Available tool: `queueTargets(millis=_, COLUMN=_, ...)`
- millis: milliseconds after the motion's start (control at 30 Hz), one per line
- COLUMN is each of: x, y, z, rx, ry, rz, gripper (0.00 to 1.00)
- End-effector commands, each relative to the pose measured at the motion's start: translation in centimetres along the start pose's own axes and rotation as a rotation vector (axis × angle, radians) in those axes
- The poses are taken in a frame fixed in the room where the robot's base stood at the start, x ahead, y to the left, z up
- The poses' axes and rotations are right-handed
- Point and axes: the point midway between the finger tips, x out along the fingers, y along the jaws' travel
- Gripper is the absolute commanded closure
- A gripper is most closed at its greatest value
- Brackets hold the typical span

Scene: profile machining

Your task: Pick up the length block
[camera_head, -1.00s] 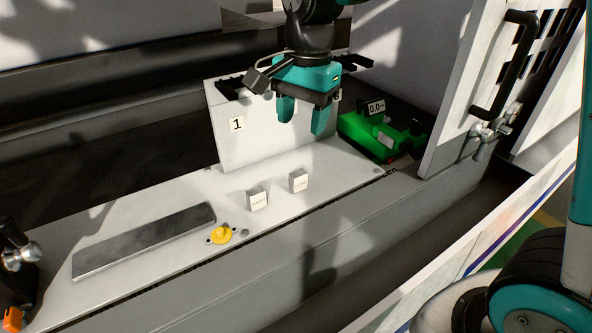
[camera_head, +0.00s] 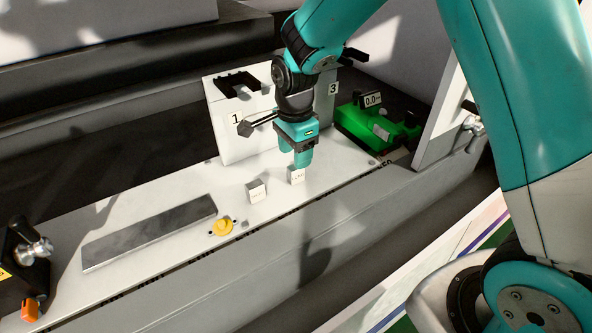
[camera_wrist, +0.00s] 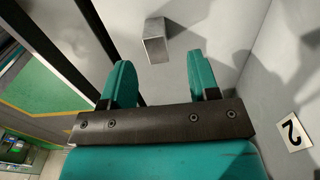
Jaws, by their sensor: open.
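Two small white labelled blocks stand on the light grey ledge (camera_head: 175,208). In the head view, the left block (camera_head: 256,191) is in clear view. The right block (camera_head: 296,175), labelled "LONG" or similar, sits just under my gripper (camera_head: 294,160), and the fingertips partly overlap it. My gripper points down, with its fingers apart and nothing held. In the wrist view, one grey block (camera_wrist: 156,40) shows ahead of the two open teal fingers (camera_wrist: 160,74), roughly midway between them and apart from them. Its label is unreadable there.
A long grey metal bar (camera_head: 150,235) and a yellow round part (camera_head: 222,226) lie left on the ledge. A white numbered holder (camera_head: 235,140) stands behind my gripper. A green gauge unit (camera_head: 375,125) is right of it. A black clamp (camera_head: 22,260) stands far left.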

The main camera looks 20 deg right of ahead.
Motion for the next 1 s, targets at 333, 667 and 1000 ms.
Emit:
queueTargets(millis=333, x=4.4, y=0.5, z=0.1, rx=-0.001, ry=0.0, rz=0.005, gripper=0.45)
queueTargets(millis=667, x=5.3, y=0.4, z=0.1, rx=-0.001, ry=0.0, rz=0.001, gripper=0.47)
queueTargets(millis=1000, x=5.2, y=0.4, z=0.1, rx=-0.001, ry=0.0, rz=0.0, gripper=1.0)
